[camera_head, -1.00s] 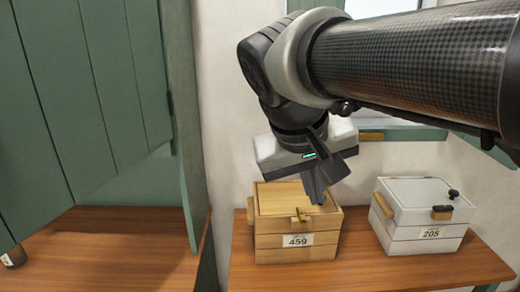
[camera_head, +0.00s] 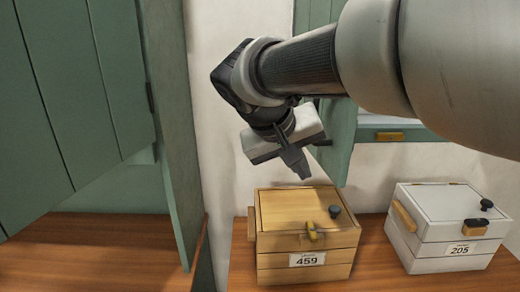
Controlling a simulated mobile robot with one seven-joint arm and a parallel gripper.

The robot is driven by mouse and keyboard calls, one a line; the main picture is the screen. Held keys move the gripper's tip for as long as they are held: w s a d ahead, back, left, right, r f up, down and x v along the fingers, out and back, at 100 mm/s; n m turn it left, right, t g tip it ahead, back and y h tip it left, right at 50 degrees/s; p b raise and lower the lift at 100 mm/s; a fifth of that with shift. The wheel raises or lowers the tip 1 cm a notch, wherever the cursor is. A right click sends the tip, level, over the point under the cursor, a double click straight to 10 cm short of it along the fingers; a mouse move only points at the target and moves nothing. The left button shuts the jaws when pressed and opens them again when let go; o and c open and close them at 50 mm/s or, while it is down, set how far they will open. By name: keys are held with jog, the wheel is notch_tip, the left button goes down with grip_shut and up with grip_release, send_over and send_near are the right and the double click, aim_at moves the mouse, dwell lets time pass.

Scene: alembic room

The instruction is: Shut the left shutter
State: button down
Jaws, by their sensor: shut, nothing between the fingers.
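My gripper (camera_head: 297,165) is shut and empty, pointing down above the wooden box and in front of the wall. A green shutter panel, which looks like the left shutter (camera_head: 342,150), hangs at the window just right of my gripper. Its lower edge slants, and it appears to stand out from the wall. Green boards (camera_head: 314,12) also show above my arm, probably of the same shutter. My arm hides most of the window and the shutter's middle. I cannot tell whether my gripper touches the shutter, or its exact angle.
A wooden box (camera_head: 300,240) labelled 459 and a white box (camera_head: 440,238) labelled 205 stand on the table (camera_head: 375,262). A green cabinet (camera_head: 75,110) with an open door fills the left. A window ledge (camera_head: 420,133) with a tan block (camera_head: 389,136) lies behind my arm.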

jog(key=d, duration=0.1)
jog(key=w+d, duration=0.1)
jog(key=d, duration=0.1)
jog(key=d+f, duration=0.1)
jog(key=shift+w+d+f, duration=0.1)
jog(key=shift+w+d, duration=0.1)
jog(key=shift+d, duration=0.1)
